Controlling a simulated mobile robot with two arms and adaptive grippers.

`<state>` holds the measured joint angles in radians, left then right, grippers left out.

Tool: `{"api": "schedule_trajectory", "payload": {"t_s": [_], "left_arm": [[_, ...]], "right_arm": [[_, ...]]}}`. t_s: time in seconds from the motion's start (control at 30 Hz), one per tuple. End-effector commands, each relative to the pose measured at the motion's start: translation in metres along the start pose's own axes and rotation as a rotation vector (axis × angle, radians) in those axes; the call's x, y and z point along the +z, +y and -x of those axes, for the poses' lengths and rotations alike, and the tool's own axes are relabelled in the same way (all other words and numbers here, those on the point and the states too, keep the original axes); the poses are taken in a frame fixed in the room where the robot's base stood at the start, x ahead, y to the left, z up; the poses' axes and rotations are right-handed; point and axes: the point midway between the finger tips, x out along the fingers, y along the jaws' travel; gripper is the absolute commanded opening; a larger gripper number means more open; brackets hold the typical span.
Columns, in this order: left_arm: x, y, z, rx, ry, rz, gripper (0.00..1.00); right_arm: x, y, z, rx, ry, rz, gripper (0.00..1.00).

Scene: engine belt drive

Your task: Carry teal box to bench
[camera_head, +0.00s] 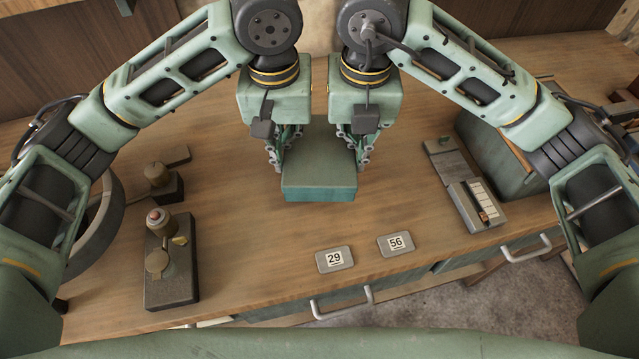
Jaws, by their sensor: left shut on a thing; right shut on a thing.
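The teal box (318,178) is between my two grippers, over the wooden bench (250,245). My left gripper (276,160) is shut against the box's left side. My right gripper (360,160) is shut against its right side. The box looks level, with its front face toward me. I cannot tell whether its underside touches the bench top. The back of the box is partly hidden by my grippers.
Two plates marked 29 (334,259) and 56 (396,244) lie near the front edge. A control box with a red button (170,262) is at left. A device with a white scale (474,204) is at right. Drawer handles (342,303) protrude below. The bench centre is clear.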

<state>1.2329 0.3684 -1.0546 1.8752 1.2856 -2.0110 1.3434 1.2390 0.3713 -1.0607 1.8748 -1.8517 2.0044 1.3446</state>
Motion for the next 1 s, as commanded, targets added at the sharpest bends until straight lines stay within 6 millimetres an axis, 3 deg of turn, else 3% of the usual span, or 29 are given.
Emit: {"api": "schedule_trajectory", "payload": {"t_s": [0.47,1.0], "left_arm": [[0.0,0.003,-0.003,0.009,0.002,-0.003,0.0],[0.003,0.003,-0.034,0.009,0.002,-0.003,0.0]], "right_arm": [[-0.001,0.003,-0.003,0.009,-0.001,0.004,0.0],[-0.003,0.003,-0.034,0.009,-0.001,0.004,0.0]]}}
